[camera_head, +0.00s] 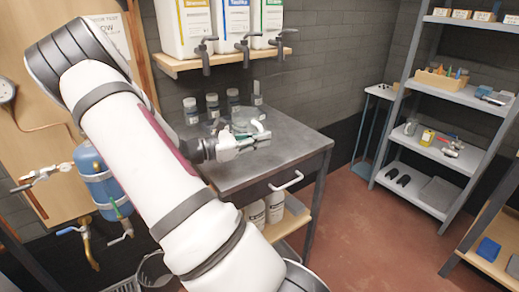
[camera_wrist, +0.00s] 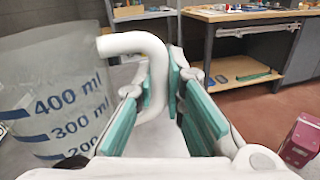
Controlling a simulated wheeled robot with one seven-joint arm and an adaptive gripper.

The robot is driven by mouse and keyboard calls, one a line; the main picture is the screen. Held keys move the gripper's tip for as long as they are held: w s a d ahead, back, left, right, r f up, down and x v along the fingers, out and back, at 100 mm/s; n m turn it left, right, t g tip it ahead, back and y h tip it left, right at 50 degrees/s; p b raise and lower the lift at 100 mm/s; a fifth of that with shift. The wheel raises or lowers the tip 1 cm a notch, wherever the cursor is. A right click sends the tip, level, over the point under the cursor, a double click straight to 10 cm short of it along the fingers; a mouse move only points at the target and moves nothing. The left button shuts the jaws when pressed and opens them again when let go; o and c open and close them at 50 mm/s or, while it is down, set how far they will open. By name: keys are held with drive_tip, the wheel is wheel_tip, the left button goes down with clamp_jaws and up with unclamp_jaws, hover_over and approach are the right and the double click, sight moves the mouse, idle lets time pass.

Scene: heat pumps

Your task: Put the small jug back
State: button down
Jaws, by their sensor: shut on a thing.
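The small jug (camera_wrist: 55,100) is clear, with blue marks such as 400 ml and 300 ml, and fills the left of the wrist view. Its white curved handle (camera_wrist: 135,42) lies between the green pads of my gripper (camera_wrist: 168,85), which is shut on it. In the head view my gripper (camera_head: 243,146) is over the grey metal worktop (camera_head: 285,158).
Several lidded jars (camera_head: 212,104) stand along the worktop's back left. Large containers (camera_head: 233,28) with taps sit on a wooden shelf (camera_head: 225,62) above. The worktop's right part is clear. A grey shelving rack (camera_head: 445,95) stands at the right, beyond open red floor (camera_head: 355,225).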

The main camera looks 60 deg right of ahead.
drive_tip(key=shift+d+f, duration=0.1)
drive_tip(key=shift+d, duration=0.15)
drive_tip(key=shift+f, duration=0.25)
drive_tip(key=shift+f+b, duration=0.3)
drive_tip(key=shift+f, duration=1.1)
drive_tip(key=shift+f, duration=0.15)
drive_tip(key=c, duration=1.7)
unclamp_jaws()
drive_tip(key=shift+o, duration=0.2)
